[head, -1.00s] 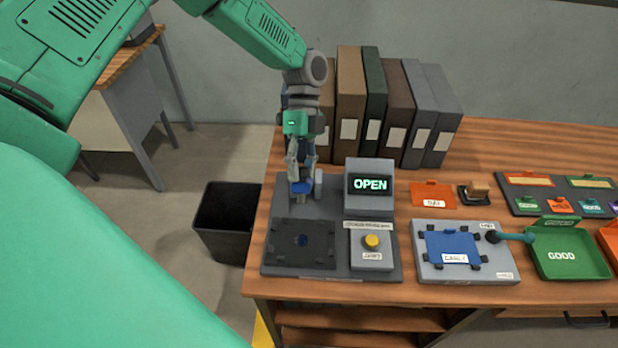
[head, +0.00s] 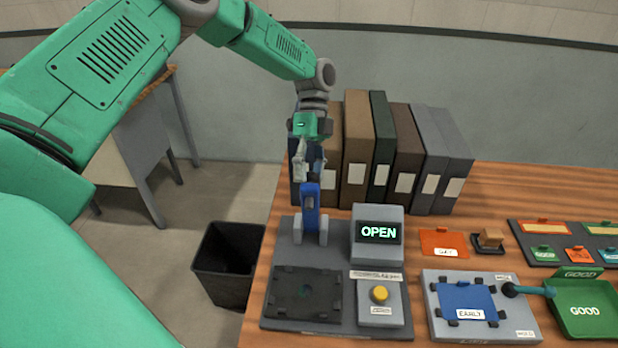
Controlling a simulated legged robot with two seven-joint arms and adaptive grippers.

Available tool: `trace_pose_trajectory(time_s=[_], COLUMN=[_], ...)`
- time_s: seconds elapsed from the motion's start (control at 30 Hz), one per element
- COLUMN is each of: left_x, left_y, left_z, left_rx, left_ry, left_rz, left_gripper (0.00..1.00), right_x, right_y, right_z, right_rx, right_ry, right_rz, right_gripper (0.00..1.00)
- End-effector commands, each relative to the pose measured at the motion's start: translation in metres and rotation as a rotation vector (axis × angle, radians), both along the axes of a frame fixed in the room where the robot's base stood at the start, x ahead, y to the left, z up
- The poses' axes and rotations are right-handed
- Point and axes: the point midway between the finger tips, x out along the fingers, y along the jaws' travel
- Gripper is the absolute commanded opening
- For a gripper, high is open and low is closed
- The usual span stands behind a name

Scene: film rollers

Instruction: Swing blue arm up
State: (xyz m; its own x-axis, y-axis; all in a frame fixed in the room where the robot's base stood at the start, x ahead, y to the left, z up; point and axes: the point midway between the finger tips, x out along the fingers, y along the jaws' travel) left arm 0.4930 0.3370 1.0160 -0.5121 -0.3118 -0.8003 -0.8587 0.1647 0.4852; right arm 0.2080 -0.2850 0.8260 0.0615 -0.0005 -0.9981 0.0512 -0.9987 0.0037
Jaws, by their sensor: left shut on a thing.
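The blue arm (head: 310,203) stands roughly upright on its grey hinge posts at the back of the grey machine base (head: 284,254). My left gripper (head: 310,178) is above it, fingers pointing down, shut on the arm's top end. The fingertips are small and partly hidden against the arm. The dark square plate (head: 302,295) lies uncovered in front of the hinge. The machine's display (head: 379,232) reads OPEN. My right gripper is not in view.
Several binders (head: 357,150) stand close behind and right of my left gripper. A yellow button (head: 379,293) is on the machine. A blue plate fixture (head: 466,300) and green GOOD tray (head: 584,308) are to the right. A black bin (head: 229,262) stands left of the table.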

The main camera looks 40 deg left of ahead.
Motion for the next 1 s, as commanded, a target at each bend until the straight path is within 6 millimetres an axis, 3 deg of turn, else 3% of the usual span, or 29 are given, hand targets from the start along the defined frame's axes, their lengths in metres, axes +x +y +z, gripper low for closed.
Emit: trace_pose_trajectory(time_s=[0.03, 0.83, 0.87, 0.9, 1.0], left_x=[0.0013, 0.0011, 0.0011, 0.0011, 0.0005], left_y=[0.0035, 0.0028, 0.0028, 0.0028, 0.0028], left_z=[-0.0129, -0.0135, -0.0135, -0.0137, -0.0127], left_rx=[0.014, 0.015, 0.015, 0.015, 0.014], left_ry=[-0.011, -0.007, -0.007, -0.007, -0.009], left_rz=[0.003, 0.002, 0.002, 0.002, 0.002], left_gripper=[0.0, 0.0, 0.44, 0.5, 0.5], right_x=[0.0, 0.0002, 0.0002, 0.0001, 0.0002], right_y=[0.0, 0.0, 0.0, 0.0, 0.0], right_z=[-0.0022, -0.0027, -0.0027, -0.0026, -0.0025], right_rx=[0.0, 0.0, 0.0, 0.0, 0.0], right_ry=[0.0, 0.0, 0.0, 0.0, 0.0], right_rz=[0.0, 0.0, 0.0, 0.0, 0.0], right_gripper=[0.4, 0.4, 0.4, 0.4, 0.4])
